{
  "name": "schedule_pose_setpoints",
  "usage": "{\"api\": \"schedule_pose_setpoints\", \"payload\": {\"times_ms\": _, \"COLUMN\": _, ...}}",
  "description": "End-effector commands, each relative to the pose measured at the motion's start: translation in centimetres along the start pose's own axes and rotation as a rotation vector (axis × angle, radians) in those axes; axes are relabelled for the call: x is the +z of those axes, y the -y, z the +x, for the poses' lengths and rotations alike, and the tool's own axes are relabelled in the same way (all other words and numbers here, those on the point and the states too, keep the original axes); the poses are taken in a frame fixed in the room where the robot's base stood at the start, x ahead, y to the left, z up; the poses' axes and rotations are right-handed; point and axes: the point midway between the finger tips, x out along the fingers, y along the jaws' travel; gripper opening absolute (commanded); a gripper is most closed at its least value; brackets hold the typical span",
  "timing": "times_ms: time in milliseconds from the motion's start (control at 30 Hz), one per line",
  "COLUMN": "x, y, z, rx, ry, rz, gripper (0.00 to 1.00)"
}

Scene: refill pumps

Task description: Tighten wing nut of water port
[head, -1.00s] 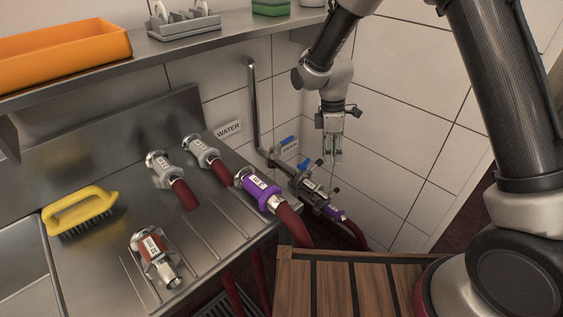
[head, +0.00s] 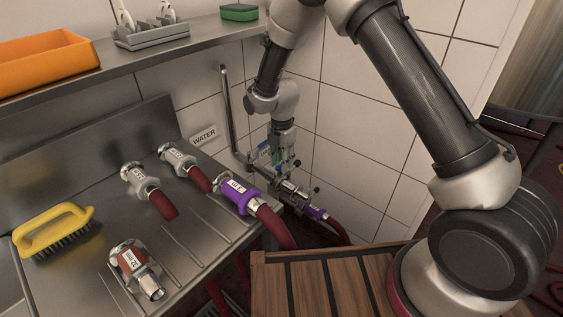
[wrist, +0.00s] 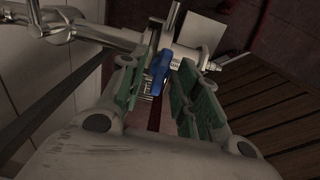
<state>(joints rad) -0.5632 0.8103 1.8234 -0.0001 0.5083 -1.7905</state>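The water port assembly (head: 287,193) sits low by the tiled wall, right of the WATER sign (head: 204,136). A purple-collared hose coupling (head: 316,213) is on its right end. My gripper (head: 281,157) is over the port's left part and hides some of it. In the wrist view my gripper (wrist: 163,75) has its green-padded fingers apart. A blue part (wrist: 163,66) on the metal pipe (wrist: 110,33) lies between the fingers, nearer the left one. I cannot tell whether it is the wing nut or a valve handle, nor whether a finger touches it.
A metal counter (head: 180,232) at left bears grey couplings (head: 140,181), a purple coupling (head: 237,194) and a yellow brush (head: 54,229). A vertical pipe (head: 227,110) rises beside the port. A slatted wooden surface (head: 330,280) is in front.

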Motion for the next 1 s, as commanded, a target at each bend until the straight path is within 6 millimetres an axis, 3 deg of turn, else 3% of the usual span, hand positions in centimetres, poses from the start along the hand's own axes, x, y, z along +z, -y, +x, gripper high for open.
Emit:
{"api": "schedule_pose_setpoints", "payload": {"times_ms": 333, "x": 0.00, "y": -0.01, "z": 0.69, "rx": 0.001, "ry": 0.000, "rz": 0.001, "gripper": 0.32}}
{"api": "schedule_pose_setpoints", "payload": {"times_ms": 533, "x": 0.00, "y": -0.01, "z": 0.68, "rx": 0.001, "ry": 0.000, "rz": 0.001, "gripper": 0.00}}
{"api": "schedule_pose_setpoints", "payload": {"times_ms": 1000, "x": 0.00, "y": -0.01, "z": 0.66, "rx": 0.001, "ry": 0.000, "rz": 0.063, "gripper": 0.00}}
